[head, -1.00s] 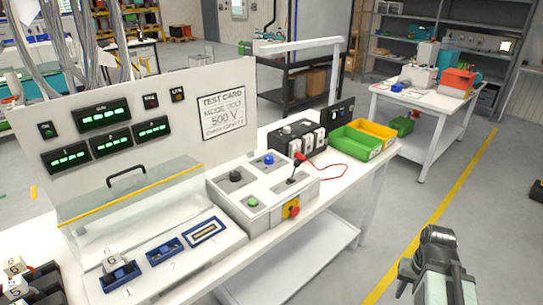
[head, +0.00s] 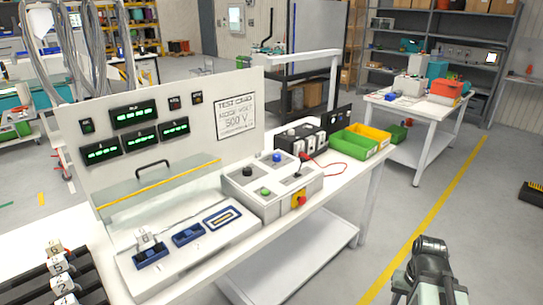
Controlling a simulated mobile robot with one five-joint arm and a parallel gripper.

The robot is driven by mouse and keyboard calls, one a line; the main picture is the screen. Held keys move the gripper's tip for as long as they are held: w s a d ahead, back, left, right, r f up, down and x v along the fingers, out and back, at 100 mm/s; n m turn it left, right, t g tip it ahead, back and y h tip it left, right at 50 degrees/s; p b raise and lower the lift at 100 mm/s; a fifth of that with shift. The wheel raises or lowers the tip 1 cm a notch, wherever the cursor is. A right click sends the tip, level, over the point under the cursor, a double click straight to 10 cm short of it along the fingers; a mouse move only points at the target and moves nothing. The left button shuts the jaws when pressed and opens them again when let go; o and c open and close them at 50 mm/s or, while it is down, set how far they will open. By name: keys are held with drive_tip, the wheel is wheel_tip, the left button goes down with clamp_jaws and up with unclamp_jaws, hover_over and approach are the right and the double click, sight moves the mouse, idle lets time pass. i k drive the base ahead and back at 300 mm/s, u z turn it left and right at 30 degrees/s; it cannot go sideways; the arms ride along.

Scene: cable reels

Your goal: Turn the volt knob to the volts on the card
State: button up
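The test card (head: 236,117) is on the upright white panel above the bench; it reads 500 V, with a line above that seems to say mode volt. The grey control box (head: 270,207) sits on the bench right of the clear cover. On its top are a black knob (head: 247,172) and a blue knob (head: 277,158). Their labels and pointer settings are too small to read, so I cannot tell which is the volt knob. Part of my arm shows at the bottom right, apart from the bench; no gripper fingers can be made out.
The box also carries a green button (head: 265,191) and a red-yellow stop button (head: 299,200). A red lead (head: 328,165) lies beside it. Green (head: 353,146) and yellow (head: 372,133) bins stand farther right. Grey floor is open right of the bench.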

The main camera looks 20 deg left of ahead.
sight(277, 158)
drive_tip(key=u, duration=1.5)
drive_tip(key=i, duration=0.45)
drive_tip(key=u, duration=0.05)
